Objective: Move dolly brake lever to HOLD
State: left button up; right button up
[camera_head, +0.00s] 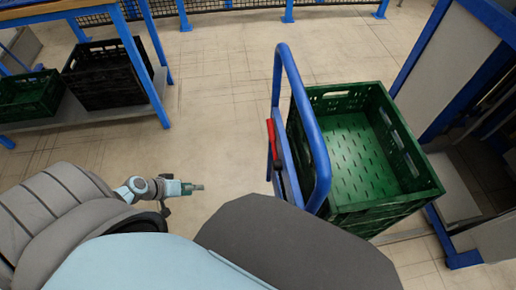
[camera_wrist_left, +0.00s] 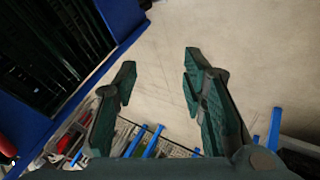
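The red brake lever (camera_head: 272,142) is on the left side of the dolly's blue handle frame (camera_head: 314,130) in the head view. It looks roughly upright; no HOLD marking is readable. A green crate (camera_head: 345,205) stands right behind the handle. My left gripper (camera_head: 198,187) is over bare floor, to the left of and nearer than the lever, apart from it. The left wrist view shows its two fingers (camera_wrist_left: 160,70) spread with nothing between them. My right gripper is not in view.
A workbench (camera_head: 150,85) with a black crate (camera_head: 105,75) and a green crate (camera_head: 30,95) on its low shelf stands at the left. A blue-framed structure (camera_head: 462,255) stands at the right. The floor (camera_head: 220,100) between bench and dolly is clear.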

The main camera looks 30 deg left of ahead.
pick_arm(q)
jog(key=w+d+r+t+h+b, duration=0.2)
jog(key=w+r+h, duration=0.1)
jog(key=w+r, duration=0.25)
jog(key=t+h+b, duration=0.3)
jog(key=h+b, duration=0.1)
jog(key=h, duration=0.1)
send_near(274, 143)
jog(key=s+a+r, duration=0.1)
jog(key=s+a, duration=0.1)
jog(key=a, duration=0.4)
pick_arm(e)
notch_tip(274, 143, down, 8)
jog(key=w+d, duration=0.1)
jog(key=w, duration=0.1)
pick_arm(q)
jog(key=b+x, duration=0.4)
jog(key=x, duration=1)
jog(key=shift+m, duration=0.3)
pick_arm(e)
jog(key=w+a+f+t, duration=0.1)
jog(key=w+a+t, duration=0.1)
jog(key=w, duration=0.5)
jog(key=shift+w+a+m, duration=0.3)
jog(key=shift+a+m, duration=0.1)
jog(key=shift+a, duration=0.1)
